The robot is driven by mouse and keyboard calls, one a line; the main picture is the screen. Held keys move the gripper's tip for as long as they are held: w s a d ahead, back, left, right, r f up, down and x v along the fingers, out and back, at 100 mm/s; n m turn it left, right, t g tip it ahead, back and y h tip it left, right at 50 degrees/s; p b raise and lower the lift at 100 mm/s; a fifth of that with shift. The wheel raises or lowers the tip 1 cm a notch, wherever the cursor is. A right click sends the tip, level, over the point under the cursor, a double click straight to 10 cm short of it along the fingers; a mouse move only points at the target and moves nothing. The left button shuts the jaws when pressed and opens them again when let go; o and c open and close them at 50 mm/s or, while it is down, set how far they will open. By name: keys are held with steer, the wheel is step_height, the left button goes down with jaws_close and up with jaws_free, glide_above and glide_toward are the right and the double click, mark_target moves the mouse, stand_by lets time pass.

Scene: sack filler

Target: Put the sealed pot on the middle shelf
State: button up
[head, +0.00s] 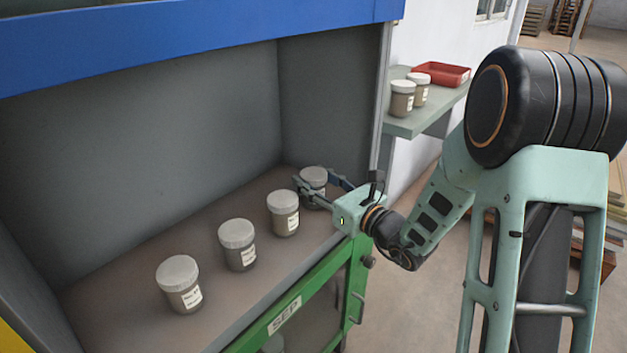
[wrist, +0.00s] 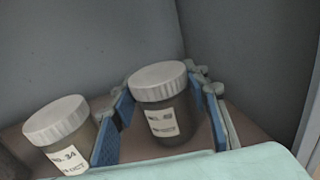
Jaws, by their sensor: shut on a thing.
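Several lidded pots with white screw lids and paper labels stand in a row on the grey-brown shelf (head: 140,275) of the cabinet. My gripper (head: 322,187) is shut on the rightmost pot (head: 314,177), near the cabinet's right wall. In the wrist view this pot (wrist: 165,105) stands upright between the two blue finger pads. The neighbouring pot (head: 283,213) stands just left of the gripper; in the wrist view that pot (wrist: 60,133) is close to the left finger. I cannot tell whether the held pot touches the shelf.
Two more pots (head: 235,245) (head: 180,284) stand farther left. A green frame (head: 300,293) with a "SEP" label edges the shelf front. A side shelf (head: 415,121) at back right holds two pots (head: 402,97) and a red tray (head: 442,73). Another pot shows partly below the frame.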

steer(key=o, duration=1.2)
steer(key=shift+f, duration=0.1)
steer(key=shift+s+d+r+p, duration=0.1)
steer(key=shift+r+p, duration=0.15)
steer(key=shift+p, duration=0.05)
steer(key=p+v, duration=0.2)
steer(key=v, duration=0.9)
steer(key=shift+s+d, duration=0.2)
steer(key=shift+s, duration=0.1)
steer(key=shift+f, duration=0.1)
